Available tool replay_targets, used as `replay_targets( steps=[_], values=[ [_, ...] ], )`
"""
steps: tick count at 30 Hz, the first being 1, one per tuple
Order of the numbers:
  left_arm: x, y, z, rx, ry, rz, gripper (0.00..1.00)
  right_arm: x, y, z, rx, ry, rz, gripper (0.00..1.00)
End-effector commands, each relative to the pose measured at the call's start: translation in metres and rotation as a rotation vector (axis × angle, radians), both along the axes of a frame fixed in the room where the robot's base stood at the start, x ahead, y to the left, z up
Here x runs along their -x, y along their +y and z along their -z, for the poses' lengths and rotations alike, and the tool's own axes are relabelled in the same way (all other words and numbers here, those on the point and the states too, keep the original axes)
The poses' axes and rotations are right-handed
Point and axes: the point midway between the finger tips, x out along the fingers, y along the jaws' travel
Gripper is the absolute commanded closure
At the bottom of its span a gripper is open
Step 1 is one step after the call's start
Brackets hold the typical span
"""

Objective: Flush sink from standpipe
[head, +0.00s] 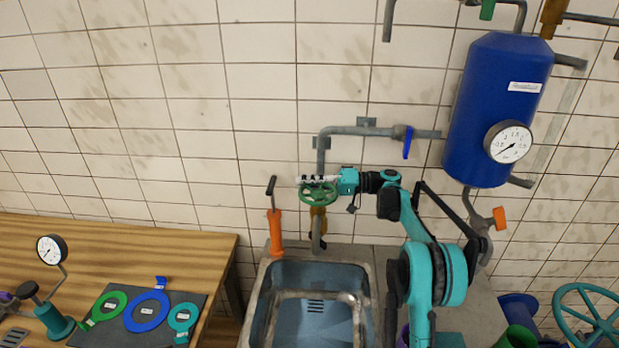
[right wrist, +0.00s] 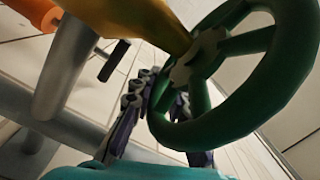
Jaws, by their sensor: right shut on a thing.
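A grey standpipe (head: 321,150) comes down the tiled wall over the steel sink (head: 260,318). A green handwheel (head: 318,197) sits on its brass valve body (head: 318,222). My right gripper (head: 312,180) reaches in from the right and is at the wheel's upper rim. In the right wrist view the green wheel (right wrist: 298,85) is large, with the gripper's fingers (right wrist: 172,115) at its near rim, shut on it. The fingertips are partly hidden behind the rim. The pipe's lower end points into the sink. No water shows. My left gripper is not in view.
A blue tank (head: 497,110) with a gauge (head: 508,142) hangs at right. A wooden bench (head: 150,250) at left holds coloured rings on a dark mat (head: 195,298). A teal wheel (head: 588,310) stands lower right.

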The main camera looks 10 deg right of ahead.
Motion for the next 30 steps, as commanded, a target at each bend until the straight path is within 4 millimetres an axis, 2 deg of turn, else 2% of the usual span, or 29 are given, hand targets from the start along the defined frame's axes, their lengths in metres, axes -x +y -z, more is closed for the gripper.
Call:
replay_targets(
  steps=[12,29,30],
  values=[
    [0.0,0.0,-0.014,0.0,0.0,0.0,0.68,0.007,0.012,0.004,0.01,0.001,-0.203,1.0],
    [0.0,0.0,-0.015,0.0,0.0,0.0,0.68,0.01,0.014,0.006,0.009,0.001,-0.235,1.0],
    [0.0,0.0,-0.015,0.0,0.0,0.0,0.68,0.01,0.014,0.006,0.009,0.001,-0.235,0.83]
  ],
)
